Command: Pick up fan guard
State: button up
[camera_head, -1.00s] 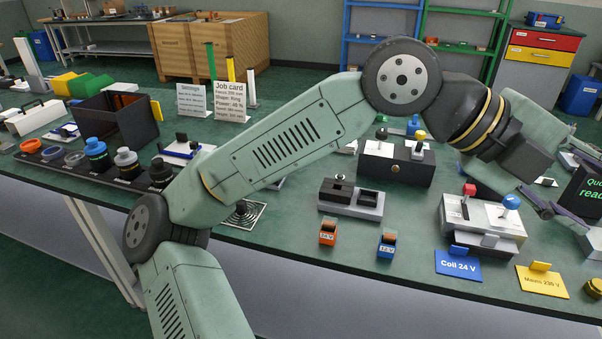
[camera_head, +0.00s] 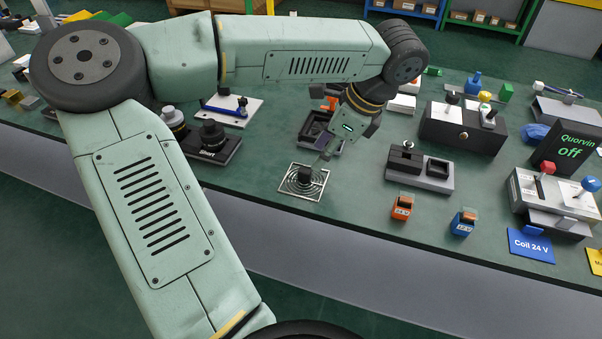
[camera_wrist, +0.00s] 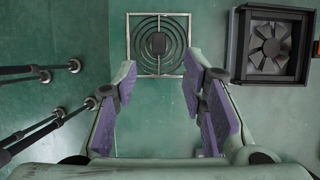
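The fan guard (camera_head: 292,189) is a square wire frame with concentric rings and a black block at its centre. It lies flat on the green bench near the front edge. It also shows in the wrist view (camera_wrist: 136,46), top centre, just past the fingertips. My gripper (camera_head: 328,152) points down just behind and right of the guard in the head view. In the wrist view my gripper (camera_wrist: 162,70) is open, its two purple-padded fingers apart with nothing between them. I cannot tell how high the fingertips are above the guard.
A dark square fan (camera_wrist: 270,45) lies right of the guard in the wrist view. A grey block with black sockets (camera_head: 420,169), an orange block (camera_head: 402,206) and a blue block (camera_head: 463,222) stand to the right. A black base with knobs (camera_head: 208,145) stands left.

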aim_at(306, 171)
jog(key=shift+x, duration=0.9)
jog(key=p+x, duration=0.1)
jog(key=x, duration=0.1)
jog(key=p+x, duration=0.1)
jog(key=x, duration=0.2)
jog(key=shift+a+r+p, duration=0.25)
jog(key=shift+a+p, duration=0.1)
jog(key=shift+a, duration=0.05)
jog(key=shift+a+f, duration=0.1)
jog(key=shift+f, duration=0.2)
jog(key=shift+c, duration=0.3)
grip_shut()
